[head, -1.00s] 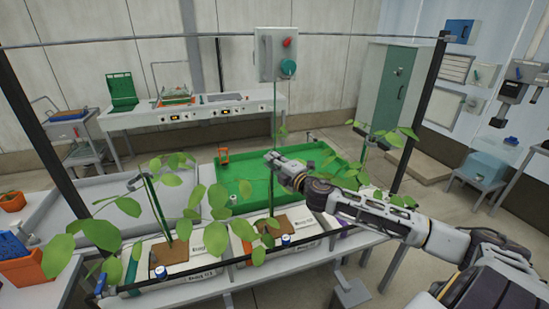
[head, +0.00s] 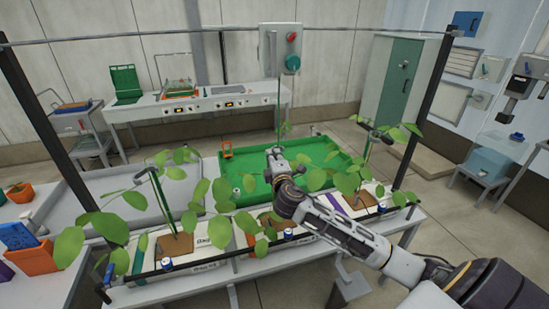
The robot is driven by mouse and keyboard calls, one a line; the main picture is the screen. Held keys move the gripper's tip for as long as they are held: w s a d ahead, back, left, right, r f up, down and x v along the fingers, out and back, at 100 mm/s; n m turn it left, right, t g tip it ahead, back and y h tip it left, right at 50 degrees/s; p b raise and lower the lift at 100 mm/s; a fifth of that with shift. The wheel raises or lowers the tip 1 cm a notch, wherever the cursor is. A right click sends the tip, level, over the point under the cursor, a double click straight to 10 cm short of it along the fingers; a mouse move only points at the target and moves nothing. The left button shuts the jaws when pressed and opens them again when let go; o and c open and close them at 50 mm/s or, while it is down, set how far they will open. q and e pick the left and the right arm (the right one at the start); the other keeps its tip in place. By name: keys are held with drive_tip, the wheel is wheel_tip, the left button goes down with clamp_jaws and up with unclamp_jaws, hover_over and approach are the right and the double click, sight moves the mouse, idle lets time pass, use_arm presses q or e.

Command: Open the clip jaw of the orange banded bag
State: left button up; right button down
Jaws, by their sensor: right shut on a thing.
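The middle planter bag (head: 300,237) is white with a narrow orange band (head: 251,240), partly covered by leaves. It lies on the bench under a green vertical string (head: 279,105). My right gripper (head: 273,154) is at this string, above the bag and in front of the green tray. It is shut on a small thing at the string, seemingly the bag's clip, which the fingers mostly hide. Similar dark clips show on the left plant (head: 141,178) and right plant (head: 376,138). My left gripper is out of view.
The left bag (head: 205,245) and the purple-banded right bag (head: 362,200) flank the middle one. Leafy stems crowd around my right forearm. A green tray (head: 235,165) lies behind, a grey tray (head: 95,205) at left. Dark posts (head: 425,120) carry an overhead wire.

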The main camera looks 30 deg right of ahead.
drive_tip(key=shift+w+a+f+m+g+h+b, duration=0.15)
drive_tip(key=shift+a+m+g+h+b, duration=0.15)
drive_tip(key=shift+m+g+h, duration=0.7)
drive_tip(key=shift+w+a+r+m+g+h+b, duration=0.15)
drive_tip(key=shift+m+g+h+b, duration=0.25)
drive_tip(key=shift+m+h, duration=0.65)
drive_tip(key=shift+w+a+f+m+g+h+b, duration=0.15)
drive_tip(key=shift+a+m+g+h+b, duration=0.15)
drive_tip(key=shift+m+g+h, duration=0.75)
drive_tip(key=shift+h, duration=0.6)
drive_tip(key=c, duration=1.4)
unclamp_jaws()
drive_tip(key=shift+w, duration=0.1)
drive_tip(key=shift+v, duration=6)
